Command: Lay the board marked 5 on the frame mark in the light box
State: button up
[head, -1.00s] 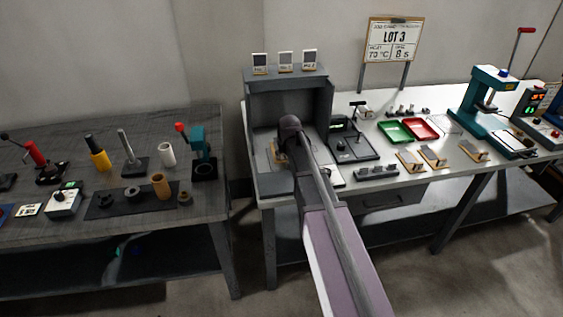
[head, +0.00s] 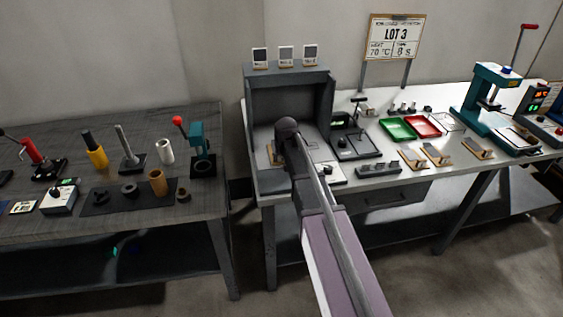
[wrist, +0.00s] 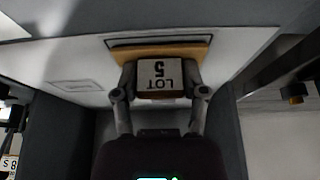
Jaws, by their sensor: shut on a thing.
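The board marked 5 (wrist: 165,52) is a tan wooden plate with a raised block labelled "LOT 5", upside down in the wrist view. My gripper (wrist: 160,78) is shut on that block, one finger on each side. A dark-lined frame mark (wrist: 150,40) shows just beyond the board's far edge; the board appears to cover the rest of it. Whether the board touches the floor I cannot tell. The grey light box (head: 318,100) stands open at the front on the white table. In the head view my arm hides the gripper and most of the board (head: 270,154).
Three small cards (head: 285,55) stand on the box's top. Right of the box are a dark device (head: 355,145), green (head: 396,129) and red trays (head: 422,125), and several tan boards (head: 436,154). The box's side walls are close to my gripper. A faint outline (wrist: 72,85) marks the pale floor.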

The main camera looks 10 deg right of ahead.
jog(key=shift+f, duration=0.25)
jog(key=o, duration=1.1)
jog(key=shift+o, duration=0.2)
jog(key=shift+r, duration=0.15)
jog(key=p+v, duration=1.1)
jog(key=v, duration=0.1)
dwell(0.6)
jog(key=s+f+g, duration=0.1)
jog(key=s+g, duration=0.3)
jog(key=s, duration=2)
jog(key=shift+s+f+g, duration=0.2)
jog(key=shift+s+g, duration=0.05)
jog(key=shift+g, duration=0.05)
